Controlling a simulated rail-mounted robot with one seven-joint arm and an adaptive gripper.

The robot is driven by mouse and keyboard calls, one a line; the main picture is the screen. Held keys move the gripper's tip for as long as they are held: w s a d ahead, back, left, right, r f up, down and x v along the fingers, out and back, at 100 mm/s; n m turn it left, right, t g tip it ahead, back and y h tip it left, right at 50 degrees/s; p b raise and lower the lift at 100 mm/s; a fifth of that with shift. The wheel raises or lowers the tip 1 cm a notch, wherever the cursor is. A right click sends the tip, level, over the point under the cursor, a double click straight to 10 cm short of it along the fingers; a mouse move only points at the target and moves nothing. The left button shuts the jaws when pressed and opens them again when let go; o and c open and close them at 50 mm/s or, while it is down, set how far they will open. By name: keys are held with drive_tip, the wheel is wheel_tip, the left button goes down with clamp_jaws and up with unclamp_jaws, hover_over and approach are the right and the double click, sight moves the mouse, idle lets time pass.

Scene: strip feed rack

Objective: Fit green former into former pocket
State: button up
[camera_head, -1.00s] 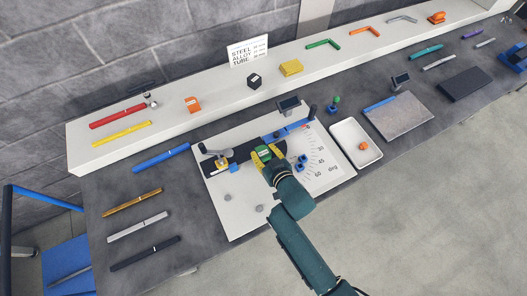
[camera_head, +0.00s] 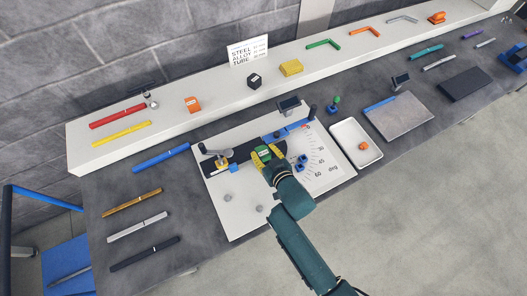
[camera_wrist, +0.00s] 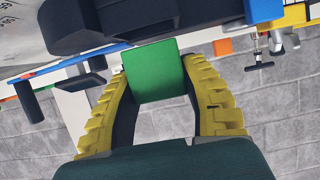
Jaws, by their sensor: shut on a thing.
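The green former (camera_wrist: 154,72) is a green block between the two yellow fingers of my gripper (camera_wrist: 160,85) in the wrist view. My gripper is shut on it. In the head view the green former (camera_head: 263,152) shows at the tip of my gripper (camera_head: 267,160), over the middle of the white bending plate (camera_head: 232,207). The former's front end meets a dark part in the wrist view. I cannot tell whether it touches that part or sits in the pocket. The former pocket itself is not clearly seen.
A clamp with a black knob (camera_head: 203,148) stands left of my gripper on a dark bar. A blue bar (camera_head: 285,131) and a blue block (camera_head: 301,162) are to the right. A white tray (camera_head: 341,133) holds an orange piece (camera_head: 363,146). The plate's front left is mostly clear.

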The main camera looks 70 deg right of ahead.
drive_tip(key=shift+f, duration=0.15)
drive_tip(key=shift+f+b, duration=0.35)
drive_tip(key=shift+b, duration=0.1)
drive_tip(key=shift+f+b, duration=0.85)
drive_tip(key=shift+f, duration=0.05)
drive_tip(key=o, duration=1.2)
drive_tip(key=shift+o, duration=0.2)
drive_tip(key=shift+f, duration=0.1)
drive_tip(key=v, duration=1.2)
drive_tip(key=shift+w, duration=0.1)
